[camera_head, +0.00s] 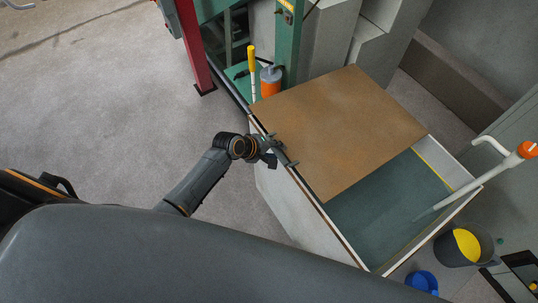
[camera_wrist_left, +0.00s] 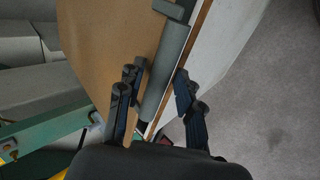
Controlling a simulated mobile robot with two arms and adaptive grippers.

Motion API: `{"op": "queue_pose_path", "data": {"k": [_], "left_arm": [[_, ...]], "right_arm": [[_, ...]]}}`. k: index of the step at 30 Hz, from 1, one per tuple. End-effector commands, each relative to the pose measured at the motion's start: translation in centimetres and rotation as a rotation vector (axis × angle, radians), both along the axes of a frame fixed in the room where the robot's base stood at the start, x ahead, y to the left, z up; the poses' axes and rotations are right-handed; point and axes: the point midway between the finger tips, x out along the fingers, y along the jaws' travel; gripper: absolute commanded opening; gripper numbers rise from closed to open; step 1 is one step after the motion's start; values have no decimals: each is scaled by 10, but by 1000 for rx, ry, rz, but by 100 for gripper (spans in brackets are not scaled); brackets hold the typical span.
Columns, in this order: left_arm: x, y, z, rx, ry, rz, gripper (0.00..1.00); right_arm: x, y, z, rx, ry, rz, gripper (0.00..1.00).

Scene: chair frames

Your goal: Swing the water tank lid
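The tank lid is a flat brown board (camera_head: 340,125) lying over the far part of the pale open-topped tank (camera_head: 372,266). Dark teal water (camera_head: 385,205) shows in the near part. A grey bar handle (camera_head: 287,153) sits along the lid's left edge; in the left wrist view the handle (camera_wrist_left: 167,75) shows large. My left gripper (camera_head: 271,152) is at this handle. In the left wrist view its fingers (camera_wrist_left: 158,78) are apart, one on each side of the bar; firm contact on both sides does not show. My right gripper is not in view.
A green post (camera_head: 287,45) and an orange bottle (camera_head: 270,80) stand by the tank's far corner. A white pipe with an orange end (camera_head: 490,178) leans over the right rim. A dark bucket (camera_head: 455,250) and blue pot (camera_head: 422,281) stand right. Floor (camera_head: 110,110) left is clear.

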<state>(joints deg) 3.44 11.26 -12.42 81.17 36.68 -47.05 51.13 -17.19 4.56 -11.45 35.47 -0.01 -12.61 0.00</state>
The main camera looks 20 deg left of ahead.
Motion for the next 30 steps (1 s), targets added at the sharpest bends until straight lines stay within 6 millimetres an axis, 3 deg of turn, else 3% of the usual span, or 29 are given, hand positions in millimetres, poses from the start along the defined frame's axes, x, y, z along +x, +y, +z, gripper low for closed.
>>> {"op": "queue_pose_path", "data": {"k": [1,4,5,13,30], "left_arm": [[-1,1,3,1,0,1,21],[-1,1,3,1,0,1,1],[-1,1,4,1,0,1,0],[-1,1,1,1,0,1,0],[-3,3,-30,2,3,0,0]], "right_arm": [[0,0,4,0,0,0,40],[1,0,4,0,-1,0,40],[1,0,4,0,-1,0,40],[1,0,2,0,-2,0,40],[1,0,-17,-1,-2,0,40]]}}
